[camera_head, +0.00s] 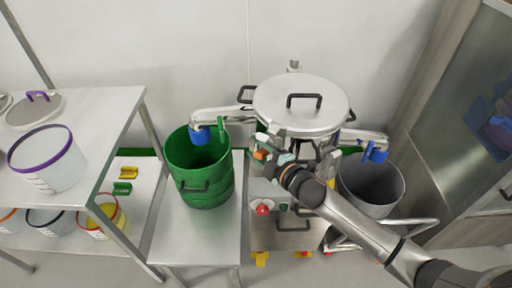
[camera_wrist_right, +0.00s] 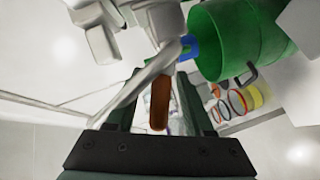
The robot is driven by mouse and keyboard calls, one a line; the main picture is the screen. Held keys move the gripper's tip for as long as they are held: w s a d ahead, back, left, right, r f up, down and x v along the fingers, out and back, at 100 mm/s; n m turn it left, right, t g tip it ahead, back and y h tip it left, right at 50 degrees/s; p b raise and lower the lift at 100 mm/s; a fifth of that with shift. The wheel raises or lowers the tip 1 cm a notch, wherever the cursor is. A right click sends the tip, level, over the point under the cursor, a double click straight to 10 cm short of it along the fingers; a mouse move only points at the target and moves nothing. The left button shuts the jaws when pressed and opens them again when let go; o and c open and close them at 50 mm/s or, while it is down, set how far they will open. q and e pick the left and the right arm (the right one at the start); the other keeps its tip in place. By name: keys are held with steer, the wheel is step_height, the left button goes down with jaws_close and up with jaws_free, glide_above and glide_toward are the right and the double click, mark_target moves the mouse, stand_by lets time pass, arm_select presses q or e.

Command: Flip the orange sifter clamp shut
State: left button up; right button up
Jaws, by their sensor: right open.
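The orange sifter clamp (camera_head: 260,154) is a small spot at the front left of the steel sifter (camera_head: 300,105), under its round lid. In the right wrist view the clamp handle (camera_wrist_right: 160,102) is a long orange-brown bar, lying between the two dark green fingers. My right gripper (camera_head: 265,147) reaches in from the lower right and is open around the handle, with space showing on both sides. In the head view the gripper and wrist hide part of the clamp and the sifter front. I cannot tell whether the fingers touch the handle. My left gripper is not in view.
A green drum (camera_head: 205,185) stands on a steel bench left of the sifter, below a blue-ended outlet (camera_head: 200,134). A grey bin (camera_head: 371,185) stands on the right. A red button (camera_head: 263,210) is below the gripper. A shelf table (camera_head: 112,105) with tubs is at left.

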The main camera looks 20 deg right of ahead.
steer(key=shift+c, duration=0.4)
jaws_close()
stand_by(1.1)
